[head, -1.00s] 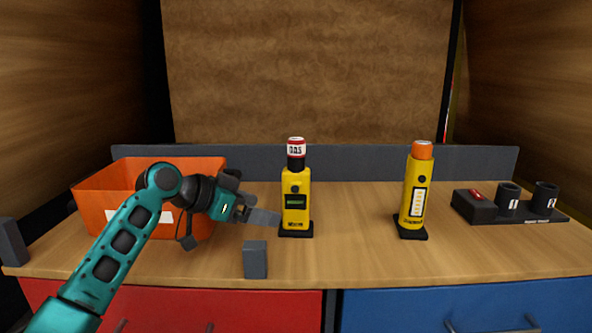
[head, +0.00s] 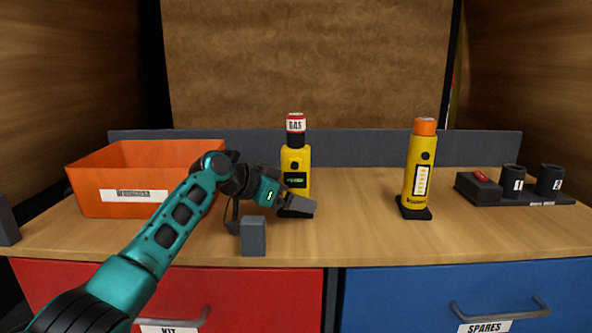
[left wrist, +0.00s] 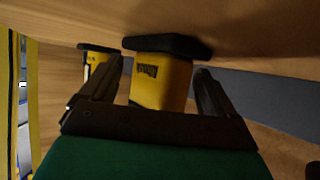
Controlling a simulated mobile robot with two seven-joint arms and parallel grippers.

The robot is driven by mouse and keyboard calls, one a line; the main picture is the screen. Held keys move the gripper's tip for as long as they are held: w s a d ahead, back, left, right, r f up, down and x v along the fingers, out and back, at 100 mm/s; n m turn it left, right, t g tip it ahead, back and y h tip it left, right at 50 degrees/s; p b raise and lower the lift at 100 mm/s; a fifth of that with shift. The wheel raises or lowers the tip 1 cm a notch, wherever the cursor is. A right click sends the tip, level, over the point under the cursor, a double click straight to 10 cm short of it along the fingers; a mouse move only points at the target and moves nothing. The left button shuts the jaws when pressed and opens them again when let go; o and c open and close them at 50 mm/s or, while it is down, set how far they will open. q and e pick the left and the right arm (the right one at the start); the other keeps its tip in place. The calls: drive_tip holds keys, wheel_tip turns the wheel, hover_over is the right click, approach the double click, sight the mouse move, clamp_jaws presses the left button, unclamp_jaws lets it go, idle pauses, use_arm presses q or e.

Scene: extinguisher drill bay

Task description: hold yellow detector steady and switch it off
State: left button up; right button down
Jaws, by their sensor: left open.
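The yellow detector (head: 296,160) stands upright on a black base near the middle of the bench, with a lit green screen and a red-and-white top lettered GAS. My left gripper (head: 299,201) is open at the detector's lower body. In the left wrist view, the lower part of the detector (left wrist: 165,85) shows between the two open fingers (left wrist: 155,98); I cannot tell whether either finger touches it. The switch cannot be made out for certain; a dark round spot shows above the screen. My right gripper is out of view.
A yellow, orange-capped torch-like device (head: 419,170) stands to the right. Beyond it is a black holder (head: 517,187) with two numbered cups. An orange bin (head: 95,185) sits left, behind my arm. A grey block (head: 253,237) stands in front. The bench between the yellow devices is clear.

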use_arm(q)
drive_tip(key=c, duration=0.8)
drive_tip(key=shift+c, duration=0.2)
drive_tip(key=shift+f, duration=0.1)
idle(1.1)
idle(0.5)
